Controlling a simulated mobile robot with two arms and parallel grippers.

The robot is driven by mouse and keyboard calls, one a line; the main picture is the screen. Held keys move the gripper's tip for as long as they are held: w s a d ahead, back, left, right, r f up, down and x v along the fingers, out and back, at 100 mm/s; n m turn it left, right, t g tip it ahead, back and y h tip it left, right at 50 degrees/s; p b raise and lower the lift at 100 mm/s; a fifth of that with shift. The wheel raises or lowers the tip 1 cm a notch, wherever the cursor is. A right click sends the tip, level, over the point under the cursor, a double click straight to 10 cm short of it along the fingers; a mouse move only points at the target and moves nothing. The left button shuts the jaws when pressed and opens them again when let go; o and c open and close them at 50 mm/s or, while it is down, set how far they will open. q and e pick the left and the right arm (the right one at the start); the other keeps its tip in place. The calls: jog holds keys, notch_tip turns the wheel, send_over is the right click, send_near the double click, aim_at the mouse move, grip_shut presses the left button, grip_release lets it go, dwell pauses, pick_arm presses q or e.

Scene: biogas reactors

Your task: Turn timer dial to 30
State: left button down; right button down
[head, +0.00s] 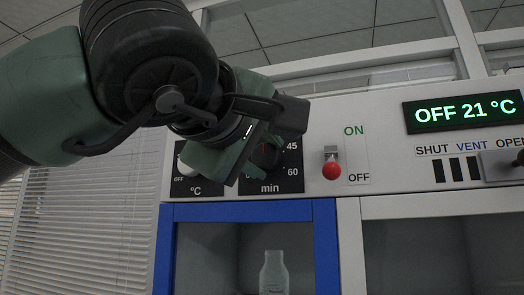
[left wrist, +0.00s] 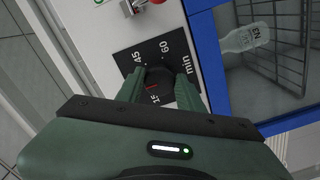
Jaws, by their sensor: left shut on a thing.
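The timer dial (left wrist: 160,76) is a dark round knob on a black "min" plate (head: 292,185) on the white control panel. My left gripper (head: 257,163) is at this plate and shut on the dial, with one green finger on each side of it in the left wrist view (left wrist: 160,88). A small red mark shows on the dial between the fingers. The numbers 45 and 60 are readable; other markings are partly hidden by the gripper, so I cannot tell the exact setting. My right gripper is not in view.
A °C dial plate (head: 203,188) is just left, partly behind my gripper. To the right are a red-tipped ON/OFF switch (head: 331,168), a green display (head: 465,112) reading OFF 21 °C and a SHUT/VENT/OPEN lever (head: 500,164). Below, a bottle (head: 273,272) stands inside a blue-framed cabinet (head: 325,245).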

pick_arm(q)
jog(key=c, duration=1.1)
grip_release()
jog(key=shift+a+r, duration=0.1)
jog(key=shift+r, duration=0.1)
jog(key=shift+c, duration=0.2)
jog(key=shift+o, duration=1.2)
jog(key=shift+w, duration=0.1)
jog(key=shift+w+f, duration=0.15)
jog(key=shift+f, duration=0.05)
jog(key=b+v, duration=0.3)
jog(key=v, duration=0.4)
jog(key=shift+s+b, duration=0.3)
jog(key=shift+s, duration=0.05)
